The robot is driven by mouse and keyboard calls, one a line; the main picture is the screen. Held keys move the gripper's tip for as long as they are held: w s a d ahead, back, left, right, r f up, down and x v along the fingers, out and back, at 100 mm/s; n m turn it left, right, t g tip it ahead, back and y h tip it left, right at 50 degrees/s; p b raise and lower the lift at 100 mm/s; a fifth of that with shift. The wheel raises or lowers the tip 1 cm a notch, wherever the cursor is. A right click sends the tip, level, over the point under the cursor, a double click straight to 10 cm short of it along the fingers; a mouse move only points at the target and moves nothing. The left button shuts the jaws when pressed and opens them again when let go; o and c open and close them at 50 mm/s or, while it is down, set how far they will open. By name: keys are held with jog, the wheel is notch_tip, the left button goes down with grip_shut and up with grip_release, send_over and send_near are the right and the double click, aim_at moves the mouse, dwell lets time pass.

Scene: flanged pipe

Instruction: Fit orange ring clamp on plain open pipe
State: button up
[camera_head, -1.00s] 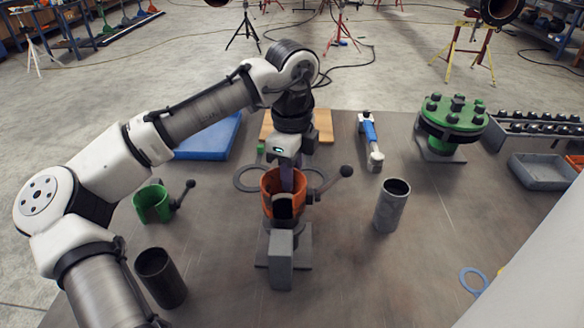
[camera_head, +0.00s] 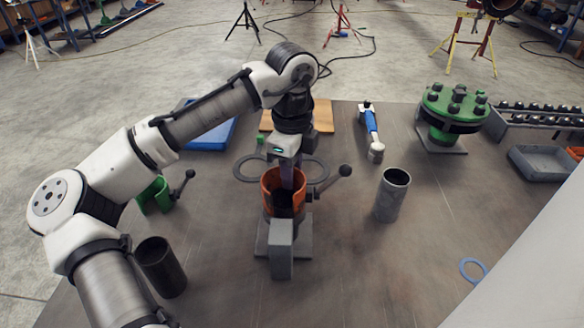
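The orange ring clamp (camera_head: 270,196) is an upright cup-like band with a black ball-ended handle on its right. My gripper (camera_head: 286,176) comes straight down onto its far side, and its fingers reach to the band's wall; it appears shut on it, though the fingertips are partly hidden. The clamp is over a stand with a grey base plate (camera_head: 303,240) and a grey block in front. The block and clamp hide whether a pipe end is inside the band. A plain open grey pipe (camera_head: 390,200) stands upright to the right, apart from the clamp.
A dark open pipe (camera_head: 163,270) and a green clamp (camera_head: 152,196) stand at left, close to my arm. A blue-handled tool (camera_head: 371,130), green flange (camera_head: 453,105) and grey tray (camera_head: 545,163) are behind and right.

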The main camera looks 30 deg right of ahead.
jog(key=o, duration=0.5)
notch_tip(320, 180, up, 23)
jog(key=p, duration=1.2)
jog(key=shift+f, duration=0.1)
